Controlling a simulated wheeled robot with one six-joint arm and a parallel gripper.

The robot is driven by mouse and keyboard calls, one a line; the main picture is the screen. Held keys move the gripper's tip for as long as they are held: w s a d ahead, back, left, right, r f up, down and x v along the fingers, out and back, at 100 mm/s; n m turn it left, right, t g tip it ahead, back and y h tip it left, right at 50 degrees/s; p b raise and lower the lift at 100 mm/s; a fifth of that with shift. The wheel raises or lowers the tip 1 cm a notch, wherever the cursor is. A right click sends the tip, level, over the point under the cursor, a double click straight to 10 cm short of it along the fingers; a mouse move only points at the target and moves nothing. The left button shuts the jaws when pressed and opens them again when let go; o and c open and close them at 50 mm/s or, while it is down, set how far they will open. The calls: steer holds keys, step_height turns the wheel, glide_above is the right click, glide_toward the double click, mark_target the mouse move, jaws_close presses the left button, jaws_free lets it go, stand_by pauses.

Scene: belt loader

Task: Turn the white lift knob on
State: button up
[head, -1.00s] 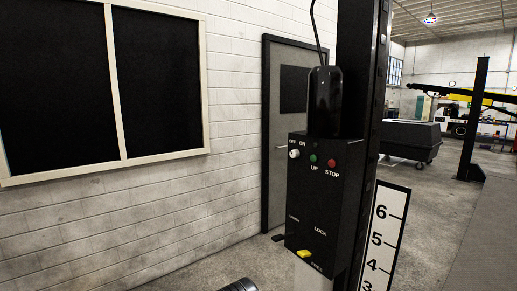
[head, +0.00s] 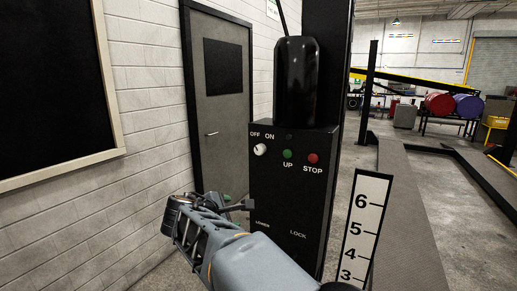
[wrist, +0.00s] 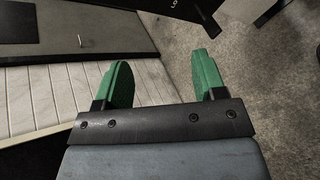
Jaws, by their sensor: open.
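The white lift knob (head: 260,150) sits at the upper left of the front of the black control box (head: 292,190), under the labels OFF and ON. Its exact setting is too small to tell. My gripper (head: 235,202) is in front of the box, below and to the left of the knob, and does not touch it. In the wrist view my gripper (wrist: 160,82) shows two green fingers standing wide apart with nothing between them. The knob is not in the wrist view.
A green UP button (head: 287,154) and a red STOP button (head: 313,158) are right of the knob. A white height scale (head: 363,225) stands at the right. A grey door (head: 222,100) and a white brick wall (head: 140,95) are behind.

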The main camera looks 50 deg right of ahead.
mark_target(258, 150)
steer(key=w+d+r+n+h, duration=0.2)
steer(key=d+r+n+h, duration=0.15)
steer(key=r, duration=0.25)
steer(key=w+d+r+n+h, duration=0.3)
steer(key=d+r, duration=0.1)
steer(key=r, duration=0.1)
steer(key=shift+t, duration=0.4)
steer(key=p+x, duration=0.3)
steer(key=x, duration=1)
steer(key=shift+s+d+f+p, duration=0.15)
steer(key=shift+p, duration=0.2)
steer(key=c, duration=0.9)
